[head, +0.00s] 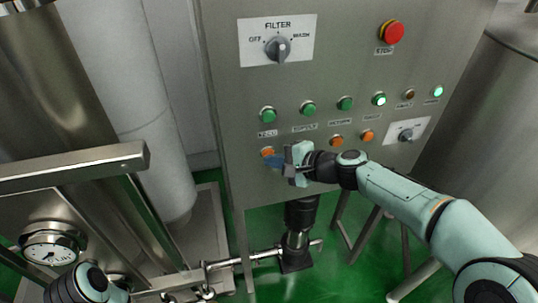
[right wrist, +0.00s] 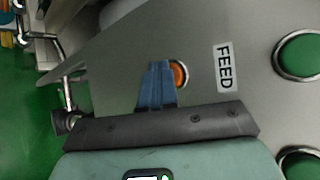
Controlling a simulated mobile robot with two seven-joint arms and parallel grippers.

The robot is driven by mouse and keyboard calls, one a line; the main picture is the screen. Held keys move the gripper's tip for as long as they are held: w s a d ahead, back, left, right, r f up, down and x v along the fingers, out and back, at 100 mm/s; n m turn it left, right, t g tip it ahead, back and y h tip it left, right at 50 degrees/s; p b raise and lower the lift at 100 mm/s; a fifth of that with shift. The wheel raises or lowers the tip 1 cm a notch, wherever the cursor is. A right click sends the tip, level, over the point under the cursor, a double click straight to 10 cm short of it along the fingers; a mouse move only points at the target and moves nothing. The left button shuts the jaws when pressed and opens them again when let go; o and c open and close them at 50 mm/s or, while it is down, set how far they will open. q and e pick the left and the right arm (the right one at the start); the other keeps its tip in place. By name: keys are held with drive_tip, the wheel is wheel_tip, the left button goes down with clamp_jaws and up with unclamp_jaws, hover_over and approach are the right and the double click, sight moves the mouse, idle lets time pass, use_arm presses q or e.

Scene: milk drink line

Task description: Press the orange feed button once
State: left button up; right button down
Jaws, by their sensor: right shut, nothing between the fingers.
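The orange feed button (head: 267,152) is the leftmost of the orange buttons on the grey control panel. In the right wrist view the button (right wrist: 180,75) shows partly behind the blue fingers, beside a FEED label (right wrist: 224,67). My right gripper (head: 274,160) is shut and empty, with its blue fingertips (right wrist: 157,68) right by the button. They overlap its edge in the picture; whether they touch it I cannot tell. My left gripper is not in view; only part of my left arm shows at the bottom left.
Green buttons (head: 268,114) sit above the orange ones. A filter knob (head: 277,47) and a red stop button (head: 392,32) are higher on the panel. Left stand a pale column (head: 130,90) and a dial gauge (head: 52,252); a steel tank (head: 490,110) is right.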

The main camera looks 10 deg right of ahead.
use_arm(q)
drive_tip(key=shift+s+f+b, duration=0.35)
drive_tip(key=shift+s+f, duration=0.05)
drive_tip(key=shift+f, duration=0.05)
use_arm(e)
drive_tip(key=shift+s, duration=0.9)
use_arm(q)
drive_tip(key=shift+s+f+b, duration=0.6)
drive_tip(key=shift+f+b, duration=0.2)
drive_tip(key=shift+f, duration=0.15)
use_arm(e)
drive_tip(key=s, duration=0.5)
drive_tip(key=shift+d, duration=0.1)
drive_tip(key=shift+w, duration=0.1)
